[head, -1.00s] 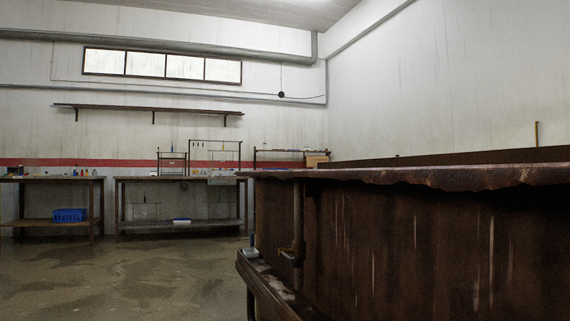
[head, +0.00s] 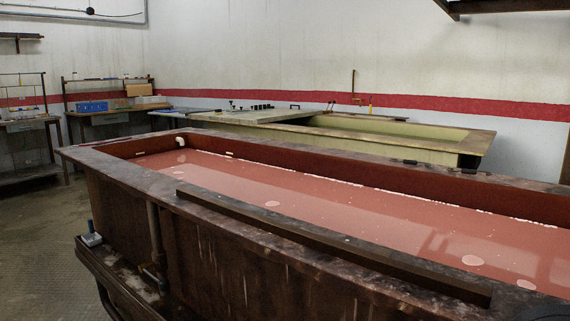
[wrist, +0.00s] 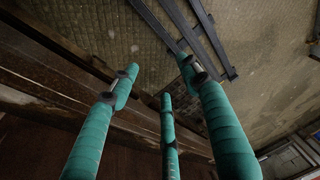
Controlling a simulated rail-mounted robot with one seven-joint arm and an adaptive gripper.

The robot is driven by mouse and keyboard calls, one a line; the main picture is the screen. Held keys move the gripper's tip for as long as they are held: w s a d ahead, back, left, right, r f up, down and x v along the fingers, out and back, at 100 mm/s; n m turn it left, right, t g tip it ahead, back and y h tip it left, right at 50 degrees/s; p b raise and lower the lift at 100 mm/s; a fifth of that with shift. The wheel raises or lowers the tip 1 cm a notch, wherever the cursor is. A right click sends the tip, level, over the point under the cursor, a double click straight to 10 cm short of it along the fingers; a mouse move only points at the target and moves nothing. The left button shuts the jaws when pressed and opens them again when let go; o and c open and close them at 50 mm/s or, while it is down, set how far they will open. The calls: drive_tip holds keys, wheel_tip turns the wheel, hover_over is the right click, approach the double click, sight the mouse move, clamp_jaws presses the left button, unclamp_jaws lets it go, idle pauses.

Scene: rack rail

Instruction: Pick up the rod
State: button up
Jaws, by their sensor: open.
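I cannot tell for sure which thing is the rod. In the wrist view, my gripper (wrist: 160,76) shows three long teal-wrapped fingers, spread apart with nothing between their tips. Beyond them, long dark bars (wrist: 180,27) lie near the floor, apart from the fingers. In the head view, a long dark bar (head: 330,240) lies along the front rim of the tank. A thin upright brown piece (head: 353,84) stands by the far wall. My gripper does not show in the head view.
A large rusty tank (head: 110,157) with reddish liquid (head: 330,207) fills the middle and right. A pale yellow-green tank (head: 400,147) stands behind it. Workbenches (head: 28,123) are at the far left. The floor (head: 35,235) at left is clear.

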drive_tip(key=w+a+r+m+p, duration=0.1)
drive_tip(key=w+a+r+p, duration=0.15)
drive_tip(key=r+p, duration=0.6)
drive_tip(key=w+a+r+p, duration=0.1)
drive_tip(key=w+r+p, duration=0.3)
drive_tip(key=r+p, duration=0.4)
drive_tip(key=w+a+r+m+p, duration=0.1)
drive_tip(key=w+a+r+p, duration=0.15)
drive_tip(key=r+p, duration=0.5)
wheel_tip(320, 180, up, 28)
drive_tip(key=n+g+h+p, duration=0.1)
drive_tip(key=n+h+p, duration=0.15)
drive_tip(key=p, duration=2.25)
hover_over(289, 226)
drive_tip(key=w, duration=0.1)
drive_tip(key=shift+m, duration=0.35)
wheel_tip(289, 226, down, 4)
drive_tip(key=shift+d+p, duration=0.1)
drive_tip(key=shift+p, duration=0.25)
drive_tip(key=shift+f, duration=0.35)
drive_tip(key=shift+s+f+p, duration=0.25)
drive_tip(key=shift+f+p, duration=0.25)
drive_tip(key=shift+f, duration=0.1)
drive_tip(key=f, duration=0.1)
drive_tip(key=f+p, duration=0.1)
drive_tip(key=f, duration=0.1)
drive_tip(key=shift+s+f+p, duration=0.2)
drive_tip(key=shift+f+p, duration=0.05)
drive_tip(key=shift+p, duration=0.05)
drive_tip(key=shift+f, duration=0.4)
